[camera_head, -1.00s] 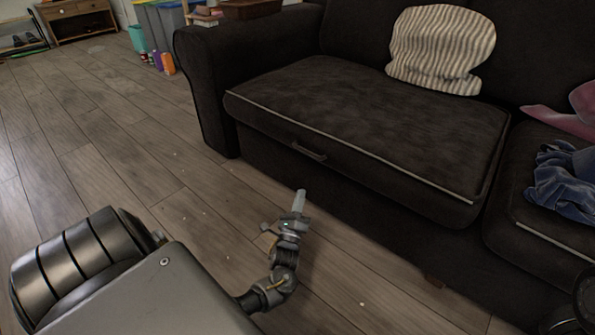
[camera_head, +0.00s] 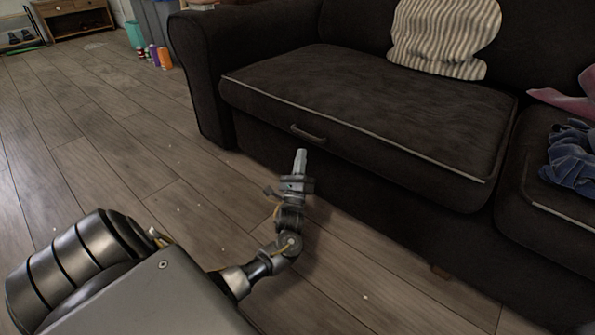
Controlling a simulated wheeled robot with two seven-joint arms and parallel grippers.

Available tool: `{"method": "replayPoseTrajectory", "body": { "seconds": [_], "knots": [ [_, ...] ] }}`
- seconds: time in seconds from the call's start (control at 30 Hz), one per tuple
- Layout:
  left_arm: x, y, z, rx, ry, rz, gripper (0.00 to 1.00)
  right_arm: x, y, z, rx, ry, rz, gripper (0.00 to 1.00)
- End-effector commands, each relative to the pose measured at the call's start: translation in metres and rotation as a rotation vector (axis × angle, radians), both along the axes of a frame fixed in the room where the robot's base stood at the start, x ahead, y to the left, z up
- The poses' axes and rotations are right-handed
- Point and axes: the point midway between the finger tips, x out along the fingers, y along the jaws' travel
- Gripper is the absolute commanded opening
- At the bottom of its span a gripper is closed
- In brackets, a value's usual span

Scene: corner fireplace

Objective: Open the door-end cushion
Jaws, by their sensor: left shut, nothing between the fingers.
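The door-end cushion (camera_head: 370,108) is the dark seat cushion with pale piping at the left end of the sofa, beside the armrest. It lies flat and closed. A dark handle (camera_head: 308,134) sits on its front face, left of the middle. My left gripper (camera_head: 300,154) is shut and empty, its fingertips pointing up toward the handle and appearing just below it in the picture. I see no contact with the handle. My right gripper is not in view.
A striped pillow (camera_head: 444,38) rests on the back of the cushion. Blue cloth (camera_head: 572,164) and pink cloth (camera_head: 565,100) lie on the right seat. The left armrest (camera_head: 200,80) borders the cushion. Wooden floor (camera_head: 110,150) is mostly open to the left.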

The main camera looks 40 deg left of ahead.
Motion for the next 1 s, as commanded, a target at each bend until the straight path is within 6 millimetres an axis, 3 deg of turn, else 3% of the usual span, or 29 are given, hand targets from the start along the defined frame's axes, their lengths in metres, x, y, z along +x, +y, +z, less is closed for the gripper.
{"method": "replayPoseTrajectory", "body": {
  "seconds": [0.1, 0.2, 0.4, 0.83, 1.0],
  "knots": [
    [0.016, 0.009, 0.014, 0.001, -0.004, 0.000, 0.00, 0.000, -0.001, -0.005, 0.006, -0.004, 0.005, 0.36],
    [0.015, 0.018, 0.030, 0.001, 0.000, -0.001, 0.00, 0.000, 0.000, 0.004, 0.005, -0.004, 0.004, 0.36],
    [0.015, 0.026, 0.045, -0.001, 0.001, -0.002, 0.00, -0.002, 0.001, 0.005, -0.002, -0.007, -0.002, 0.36],
    [0.014, 0.030, 0.048, -0.001, 0.002, -0.001, 0.00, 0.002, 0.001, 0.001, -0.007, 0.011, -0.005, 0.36],
    [0.014, 0.029, 0.053, -0.001, 0.006, -0.001, 0.00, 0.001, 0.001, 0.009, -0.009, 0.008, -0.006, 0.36]
  ]
}}
